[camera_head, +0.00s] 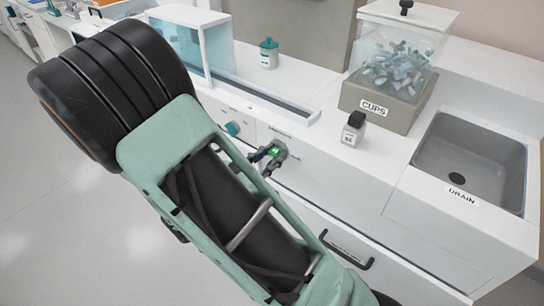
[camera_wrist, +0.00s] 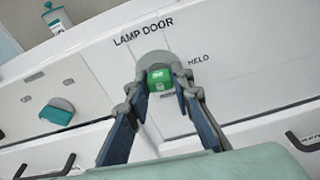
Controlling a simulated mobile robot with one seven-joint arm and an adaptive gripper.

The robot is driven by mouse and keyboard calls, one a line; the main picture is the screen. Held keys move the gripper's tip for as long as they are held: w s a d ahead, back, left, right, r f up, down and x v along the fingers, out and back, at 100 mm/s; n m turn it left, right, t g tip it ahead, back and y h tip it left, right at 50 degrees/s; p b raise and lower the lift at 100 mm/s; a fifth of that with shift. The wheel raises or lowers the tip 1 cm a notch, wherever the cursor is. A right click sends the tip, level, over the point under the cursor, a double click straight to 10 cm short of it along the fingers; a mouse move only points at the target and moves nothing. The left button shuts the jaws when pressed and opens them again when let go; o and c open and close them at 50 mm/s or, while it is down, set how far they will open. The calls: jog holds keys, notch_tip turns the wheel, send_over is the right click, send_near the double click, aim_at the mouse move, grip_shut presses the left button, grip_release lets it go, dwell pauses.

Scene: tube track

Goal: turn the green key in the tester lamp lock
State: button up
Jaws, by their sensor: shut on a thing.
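The green key (camera_wrist: 160,78) sits at a round grey lock (camera_wrist: 154,58) on the white front panel, under the words LAMP DOOR, with HELD printed to the right. My gripper (camera_wrist: 170,86) is shut on the green key, one finger on each side. The gripper (camera_head: 270,153) and key also show in the head view, small and partly behind my arm. The key's shaft and the keyhole are hidden.
A teal knob (camera_wrist: 57,111) is left of the lock. A drawer handle (camera_head: 346,250) juts out below the counter.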

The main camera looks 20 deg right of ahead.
jog(key=shift+f+m+b, duration=0.15)
jog(key=shift+m+b, duration=0.55)
jog(key=shift+m, duration=0.3)
jog(key=shift+b, duration=0.35)
